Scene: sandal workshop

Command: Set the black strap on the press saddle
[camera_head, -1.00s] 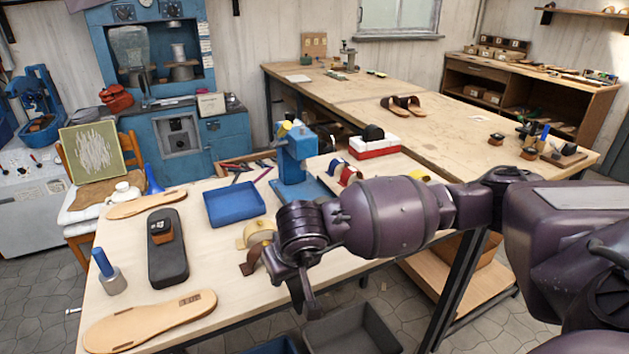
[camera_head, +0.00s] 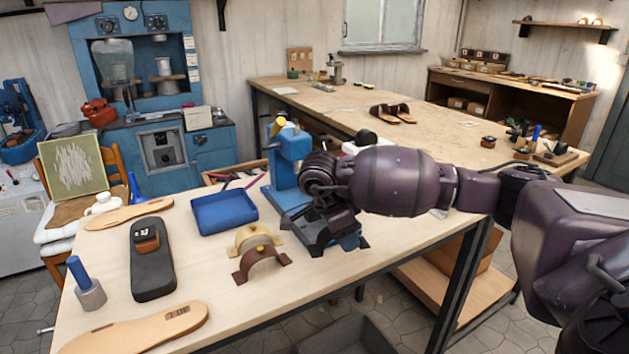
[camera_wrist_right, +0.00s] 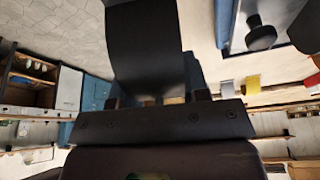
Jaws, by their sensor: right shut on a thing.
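My right gripper (camera_head: 333,218) is shut on the black strap (camera_head: 322,238), at the front of the blue press (camera_head: 290,157). In the right wrist view the curved black strap (camera_wrist_right: 145,40) stands out from the jaws. The arm and gripper cover part of the press base, so the saddle is hidden and I cannot tell whether the strap touches it. My left gripper is not in view.
A tan strap (camera_head: 256,238) and a brown strap (camera_head: 262,266) stand left of the gripper. A blue tray (camera_head: 224,211) and a dark sole with a small block (camera_head: 152,265) lie further left. Bare tabletop shows at the front.

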